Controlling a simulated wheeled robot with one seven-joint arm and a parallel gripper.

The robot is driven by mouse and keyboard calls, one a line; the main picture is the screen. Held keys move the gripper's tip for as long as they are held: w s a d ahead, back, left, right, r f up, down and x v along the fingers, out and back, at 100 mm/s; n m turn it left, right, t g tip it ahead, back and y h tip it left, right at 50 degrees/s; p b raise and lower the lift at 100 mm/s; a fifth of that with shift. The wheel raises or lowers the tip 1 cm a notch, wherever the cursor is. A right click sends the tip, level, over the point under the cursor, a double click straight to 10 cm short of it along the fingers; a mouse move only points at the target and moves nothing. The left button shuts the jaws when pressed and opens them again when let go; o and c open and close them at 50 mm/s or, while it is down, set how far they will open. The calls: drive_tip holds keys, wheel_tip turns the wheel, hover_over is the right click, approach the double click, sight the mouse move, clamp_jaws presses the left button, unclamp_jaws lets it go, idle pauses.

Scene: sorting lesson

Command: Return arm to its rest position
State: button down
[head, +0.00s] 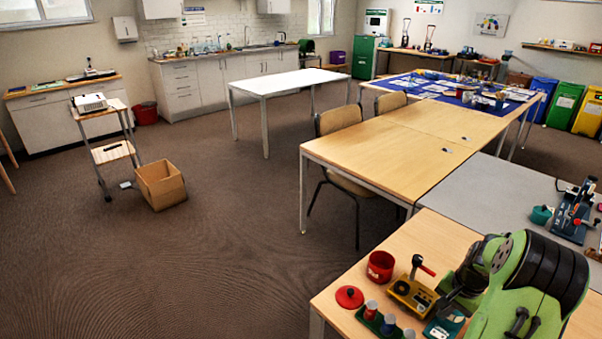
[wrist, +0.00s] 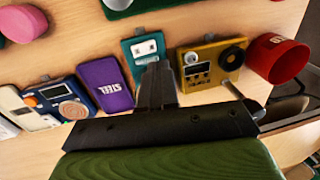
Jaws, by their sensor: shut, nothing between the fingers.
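My gripper (wrist: 157,88) is shut and empty in the wrist view, its dark fingers together over the wooden table. The fingertips overlap the lower edge of a teal block with a pale plate (wrist: 145,48); I cannot tell whether they touch it. In the head view my green and black arm is folded at the lower right, over the near table (head: 335,310). My gripper's fingertips are not clear there.
A red tin (head: 381,266), a yellow device (head: 412,293) and a red lid (head: 349,297) stand close left of my arm. A purple STEEL piece (wrist: 105,85) and a blue device (wrist: 60,98) lie near the gripper. Open carpet lies left, with a cardboard box (head: 161,186).

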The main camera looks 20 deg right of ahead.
drive_tip(key=w+a+r+n+h+p, duration=0.25)
drive_tip(key=a+r+n, duration=0.35)
drive_tip(key=a+r, duration=1.25)
drive_tip(key=s+a+r+n+t+y+p, duration=0.1)
drive_tip(key=s+a+r+n+t, duration=0.1)
drive_tip(key=s+a, duration=0.5)
drive_tip(key=s+a+r+n+t, duration=0.2)
drive_tip(key=s+a+r+n, duration=0.3)
drive_tip(key=a, duration=0.4)
drive_tip(key=s+r, duration=0.1)
drive_tip(key=s, duration=0.1)
drive_tip(key=shift+s+a+r+y+p, duration=0.2)
drive_tip(key=shift+s+r+y+p, duration=0.1)
drive_tip(key=shift+s+y+p, duration=0.05)
